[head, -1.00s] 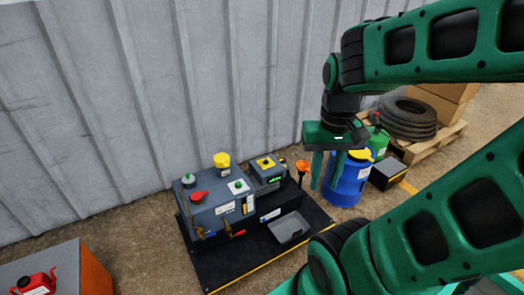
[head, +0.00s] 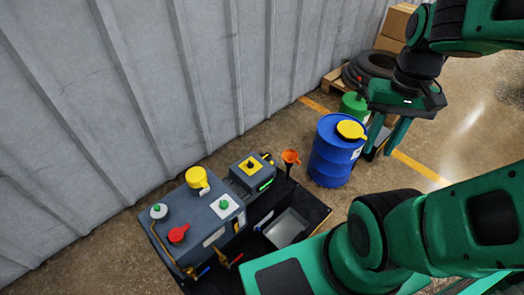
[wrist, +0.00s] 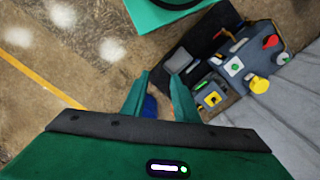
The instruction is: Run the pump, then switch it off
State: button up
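The grey pump unit (head: 205,222) stands on a black tray at the lower middle of the head view. On top it has a red knob (head: 178,234), a green button on a white plate (head: 225,205) and a yellow cap (head: 197,178). At its back right is a grey switch box (head: 250,172) with a black knob on a yellow plate (head: 249,165) and a green lit strip (head: 266,184). My gripper (head: 381,152) is open and empty, up and to the right of the pump, apart from it. The wrist view also shows the yellow-plated switch (wrist: 212,99) beyond my gripper (wrist: 159,79).
A blue drum (head: 335,155) with a yellow lid and an orange funnel (head: 290,158) stand right of the pump. A green container (head: 354,106), tyres (head: 376,68) and boxes (head: 396,22) are behind. The corrugated wall (head: 110,100) closes the back.

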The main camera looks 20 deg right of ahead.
jog(key=w+d+f+n+h, duration=0.1)
jog(key=w+f, duration=0.1)
jog(key=w, duration=1.2)
jog(key=n, duration=0.4)
send_over(250, 162)
notch_tip(250, 162, down, 34)
jog(key=shift+y, duration=0.4)
notch_tip(250, 162, down, 11)
jog(key=shift+s+r, duration=0.15)
jog(key=shift+r, duration=0.05)
